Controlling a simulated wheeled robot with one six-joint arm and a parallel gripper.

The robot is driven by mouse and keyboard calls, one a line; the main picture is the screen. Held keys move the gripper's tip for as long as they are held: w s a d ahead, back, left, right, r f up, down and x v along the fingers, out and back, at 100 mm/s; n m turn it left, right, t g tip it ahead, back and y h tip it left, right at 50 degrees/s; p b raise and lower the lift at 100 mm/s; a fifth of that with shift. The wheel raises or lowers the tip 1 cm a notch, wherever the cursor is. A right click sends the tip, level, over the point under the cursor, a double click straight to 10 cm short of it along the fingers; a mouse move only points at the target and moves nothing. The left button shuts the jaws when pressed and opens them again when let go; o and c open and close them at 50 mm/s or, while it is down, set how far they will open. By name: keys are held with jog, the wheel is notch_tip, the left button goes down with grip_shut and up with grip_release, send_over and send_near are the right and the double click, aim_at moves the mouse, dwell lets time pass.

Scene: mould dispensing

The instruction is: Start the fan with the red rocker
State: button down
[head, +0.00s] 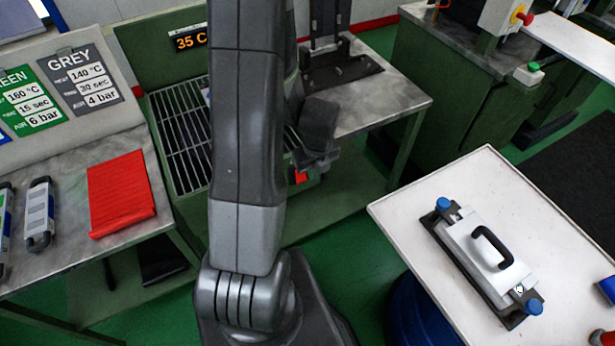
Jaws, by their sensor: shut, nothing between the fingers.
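The fan unit is a green bench with a dark grille (178,135) in its top and an orange display reading 35 C at its back. A small red rocker (301,177) shows low on the front right of this bench, right of my arm. My gripper (310,163) is a dark shape just above and beside the rocker, partly hidden and small. It appears shut and empty. I cannot tell whether it touches the rocker. My large grey arm covers the middle of the view and part of the grille.
A left bench holds a red folder (121,194) and grey tools (40,213) under printed setting cards. A white table (400,213) at right carries a mould (487,255) with a black handle and blue knobs. A metal stand (340,68) stands behind my gripper. Green floor lies between.

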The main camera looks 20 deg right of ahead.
aim_at(304, 180)
jog(key=shift+w+a+f+p, duration=0.15)
jog(key=shift+w+f, duration=0.75)
jog(key=shift+f, duration=0.8)
jog(key=shift+w+f+p, duration=0.2)
jog(key=shift+w+f, duration=0.65)
jog(key=shift+f, duration=0.85)
jog(key=shift+w+a+f+p, duration=0.15)
jog(key=shift+w+f, duration=0.75)
jog(key=shift+f, duration=0.8)
jog(key=shift+d, duration=0.1)
